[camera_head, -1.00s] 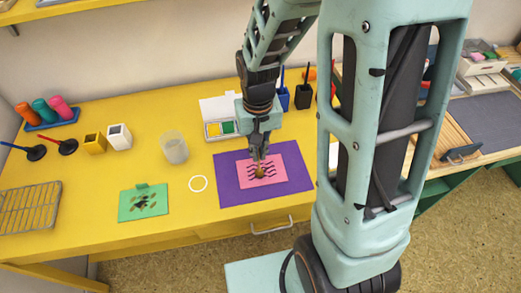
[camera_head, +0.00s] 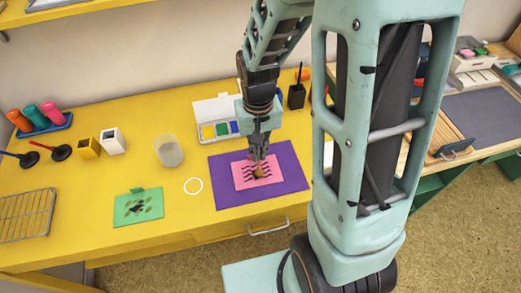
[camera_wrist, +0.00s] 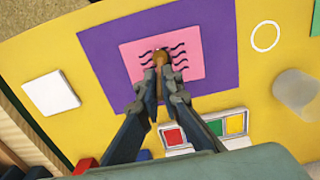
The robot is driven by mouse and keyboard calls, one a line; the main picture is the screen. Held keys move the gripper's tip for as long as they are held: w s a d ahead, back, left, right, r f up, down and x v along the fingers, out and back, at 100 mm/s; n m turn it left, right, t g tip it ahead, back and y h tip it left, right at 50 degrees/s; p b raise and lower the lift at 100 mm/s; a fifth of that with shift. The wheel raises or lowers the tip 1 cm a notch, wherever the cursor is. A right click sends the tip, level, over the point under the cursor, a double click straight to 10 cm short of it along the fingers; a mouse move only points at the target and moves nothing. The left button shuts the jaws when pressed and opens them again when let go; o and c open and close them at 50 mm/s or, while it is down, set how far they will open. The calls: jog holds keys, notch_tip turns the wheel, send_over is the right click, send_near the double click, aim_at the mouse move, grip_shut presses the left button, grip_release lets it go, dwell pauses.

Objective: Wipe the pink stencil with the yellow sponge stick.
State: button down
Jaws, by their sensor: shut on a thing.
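The pink stencil (camera_head: 269,180) with dark wavy lines lies on a purple sheet (camera_head: 225,193) on the yellow table; it also shows in the wrist view (camera_wrist: 193,60). My gripper (camera_head: 259,160) is over the stencil and shut on the sponge stick (camera_wrist: 161,60). The stick's yellowish-brown tip (camera_head: 259,173) is low over the wavy lines at the stencil's middle. I cannot tell whether it touches the stencil. The gripper fingers (camera_wrist: 162,82) hide much of the stick.
A green stencil (camera_head: 126,209), a white ring (camera_head: 193,186) and a clear cup (camera_head: 169,152) are to the left. A white inkpad box (camera_head: 212,107) and a black holder (camera_head: 296,97) stand behind.

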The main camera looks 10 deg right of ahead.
jog(key=shift+a, duration=0.75)
jog(key=shift+d, duration=0.1)
